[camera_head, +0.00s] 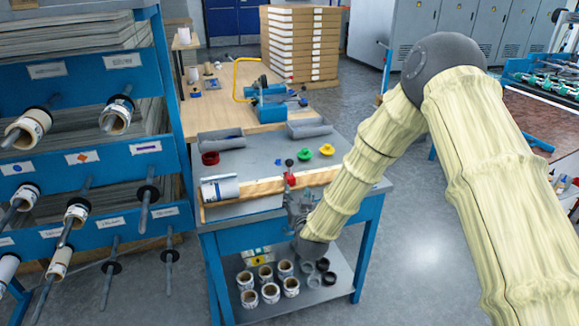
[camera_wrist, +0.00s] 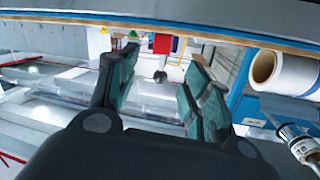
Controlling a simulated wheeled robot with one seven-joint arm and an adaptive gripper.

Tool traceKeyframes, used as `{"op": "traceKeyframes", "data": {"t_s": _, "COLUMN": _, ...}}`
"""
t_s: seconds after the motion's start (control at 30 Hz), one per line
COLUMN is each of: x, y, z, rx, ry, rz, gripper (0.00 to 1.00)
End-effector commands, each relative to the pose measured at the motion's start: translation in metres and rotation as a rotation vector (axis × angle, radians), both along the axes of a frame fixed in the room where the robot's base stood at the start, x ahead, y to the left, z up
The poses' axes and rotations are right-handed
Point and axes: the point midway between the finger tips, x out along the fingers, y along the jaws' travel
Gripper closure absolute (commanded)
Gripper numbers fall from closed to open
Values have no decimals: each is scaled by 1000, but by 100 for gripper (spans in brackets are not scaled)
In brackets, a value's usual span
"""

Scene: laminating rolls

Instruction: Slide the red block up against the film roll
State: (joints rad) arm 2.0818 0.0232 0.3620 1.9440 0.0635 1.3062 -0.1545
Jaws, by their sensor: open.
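The red block (camera_head: 290,180) sits on the wooden rail (camera_head: 258,187) along the near edge of the grey-topped bench. A dark round knob stands above it. The white film roll (camera_head: 220,188) lies at the rail's left end, with a clear length of rail between it and the block. My gripper (camera_head: 299,203) is just in front of the block, at the near side of the rail, partly hidden by my arm. In the wrist view my gripper's two fingers (camera_wrist: 162,64) are apart. A red piece (camera_wrist: 162,43), seemingly the block, shows beyond the gap; contact is unclear.
A blue rack (camera_head: 165,147) with rolls on rods stands left of the bench. A red ring (camera_head: 210,158), a green piece (camera_head: 304,153) and a yellow piece (camera_head: 326,149) lie behind the rail. Several rolls (camera_head: 270,292) stand on the lower shelf.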

Motion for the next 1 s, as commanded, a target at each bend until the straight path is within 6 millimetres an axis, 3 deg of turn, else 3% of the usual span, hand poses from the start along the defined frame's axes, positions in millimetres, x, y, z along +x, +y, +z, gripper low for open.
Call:
{"op": "traceKeyframes", "data": {"t_s": 0.1, "x": 18, "y": 9, "z": 33, "rx": 18, "ry": -80, "rz": -14, "gripper": 51}}
{"op": "traceKeyframes", "data": {"t_s": 0.23, "x": 27, "y": 12, "z": 47, "rx": 24, "ry": -111, "rz": -19, "gripper": 51}}
{"op": "traceKeyframes", "data": {"t_s": 0.37, "x": 39, "y": 14, "z": 48, "rx": 25, "ry": -112, "rz": -20, "gripper": 51}}
{"op": "traceKeyframes", "data": {"t_s": 0.8, "x": 106, "y": 21, "z": 47, "rx": 25, "ry": -109, "rz": -20, "gripper": 51}}
{"op": "traceKeyframes", "data": {"t_s": 1.0, "x": 125, "y": 24, "z": 46, "rx": 25, "ry": -109, "rz": -20, "gripper": 51}}
